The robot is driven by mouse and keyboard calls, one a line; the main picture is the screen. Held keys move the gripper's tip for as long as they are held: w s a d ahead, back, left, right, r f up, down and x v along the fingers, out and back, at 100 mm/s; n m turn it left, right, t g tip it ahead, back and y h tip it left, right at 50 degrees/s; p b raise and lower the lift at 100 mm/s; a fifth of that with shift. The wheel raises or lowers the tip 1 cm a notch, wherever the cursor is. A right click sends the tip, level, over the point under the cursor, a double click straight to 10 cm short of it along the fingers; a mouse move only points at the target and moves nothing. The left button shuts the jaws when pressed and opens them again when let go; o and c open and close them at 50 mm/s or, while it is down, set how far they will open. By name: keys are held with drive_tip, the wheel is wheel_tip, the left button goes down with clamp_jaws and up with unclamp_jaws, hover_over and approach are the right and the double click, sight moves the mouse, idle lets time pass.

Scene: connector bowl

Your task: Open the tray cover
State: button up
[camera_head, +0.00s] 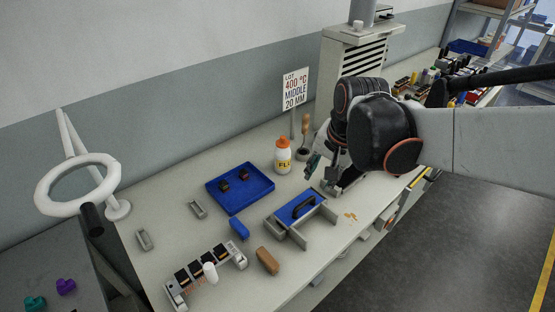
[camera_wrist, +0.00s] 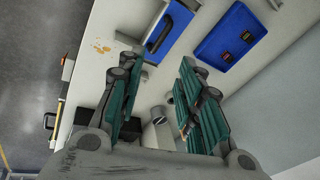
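The tray cover (camera_head: 289,213) is a blue plate with a black bar handle (camera_head: 304,206). It lies on a grey holder (camera_head: 322,211) on the bench, and looks closed. In the wrist view the blue cover (camera_wrist: 180,18) and its black handle (camera_wrist: 160,34) are at the top middle, beyond the fingertips. My gripper (camera_head: 322,174) is above the bench, just behind and to the right of the cover, apart from it. In the wrist view my gripper (camera_wrist: 158,72) has its teal fingers spread wide with nothing between them.
A blue open tray (camera_head: 240,190) with two dark parts lies left of the cover. A bottle with an orange cap (camera_head: 283,156) and a sign (camera_head: 295,90) stand behind. A brown block (camera_head: 267,261), a blue block (camera_head: 239,229) and a connector rack (camera_head: 205,277) are in front.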

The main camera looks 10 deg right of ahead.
drive_tip(key=w+f+m+g, duration=0.1)
drive_tip(key=w+f+m, duration=0.2)
drive_tip(key=w, duration=0.1)
drive_tip(key=b, duration=0.4)
approach(306, 202)
drive_tip(key=shift+m+g, duration=0.3)
drive_tip(key=f, duration=0.2)
drive_tip(key=w+f, duration=0.1)
drive_tip(key=f, duration=0.2)
drive_tip(key=w+f, duration=0.1)
drive_tip(key=f, duration=0.2)
drive_tip(key=shift+a, duration=0.15)
drive_tip(key=shift+c, duration=0.3)
clamp_jaws()
